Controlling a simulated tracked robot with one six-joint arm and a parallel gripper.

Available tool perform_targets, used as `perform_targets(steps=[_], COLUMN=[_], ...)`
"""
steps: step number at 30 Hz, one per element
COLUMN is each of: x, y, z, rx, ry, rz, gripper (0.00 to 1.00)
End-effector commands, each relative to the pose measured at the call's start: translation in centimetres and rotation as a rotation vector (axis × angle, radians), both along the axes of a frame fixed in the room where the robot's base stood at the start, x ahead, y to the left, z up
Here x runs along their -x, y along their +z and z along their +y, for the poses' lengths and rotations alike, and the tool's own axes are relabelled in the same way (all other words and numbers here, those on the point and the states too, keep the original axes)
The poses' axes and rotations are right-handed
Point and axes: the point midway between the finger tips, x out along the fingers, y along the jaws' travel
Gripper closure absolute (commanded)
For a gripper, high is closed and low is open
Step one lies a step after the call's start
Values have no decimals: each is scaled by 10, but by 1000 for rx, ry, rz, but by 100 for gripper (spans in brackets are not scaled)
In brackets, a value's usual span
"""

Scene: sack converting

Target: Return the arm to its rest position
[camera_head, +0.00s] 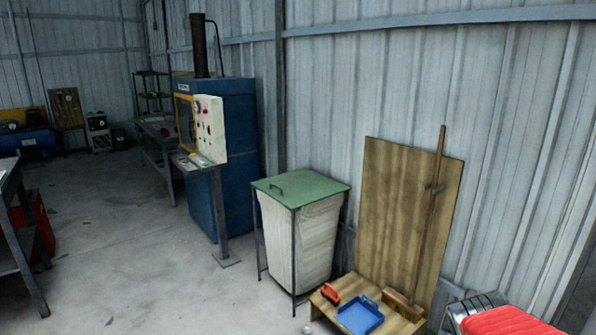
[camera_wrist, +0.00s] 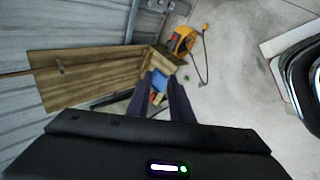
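My arm is not clearly seen in the head view. In the wrist view my gripper (camera_wrist: 161,77) shows two dark fingers with a clear gap between them. It is open, and nothing is held between the fingers. Past the gap, a blue thing (camera_wrist: 159,83) shows on the wooden stand, apparently the blue dustpan (camera_head: 360,315) of the head view. The distance from the fingers to it cannot be told.
A wooden stand (camera_head: 408,329) bears a red-orange brush (camera_head: 330,293); a long-handled broom (camera_head: 428,220) leans on a tall board (camera_head: 385,200) by the wall. A green-lidded bin (camera_head: 300,187) and blue press (camera_head: 238,130) stand left. An orange thing (camera_wrist: 181,40) with a cable lies near the stand. Open floor (camera_head: 150,260) lies left.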

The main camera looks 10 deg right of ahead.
Motion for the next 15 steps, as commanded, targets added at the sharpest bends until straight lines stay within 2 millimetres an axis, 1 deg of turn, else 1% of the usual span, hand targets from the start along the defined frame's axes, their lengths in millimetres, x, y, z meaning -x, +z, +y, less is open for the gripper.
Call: perform_targets(steps=[1, 5, 6, 8, 9, 11, 15], x=[0, 8, 11, 17, 22, 30, 51], y=[7, 18, 21, 25, 28, 31, 39], z=[17, 59, 73, 93, 106, 126, 173], rx=[-40, -180, -227, -300, -349, -424, -599], ry=[-27, -138, -174, -227, -263, -316, -436], rz=[-25, -83, -101, -122, -135, -151, -166], gripper=[80, 80, 80, 80, 80, 80, 80])
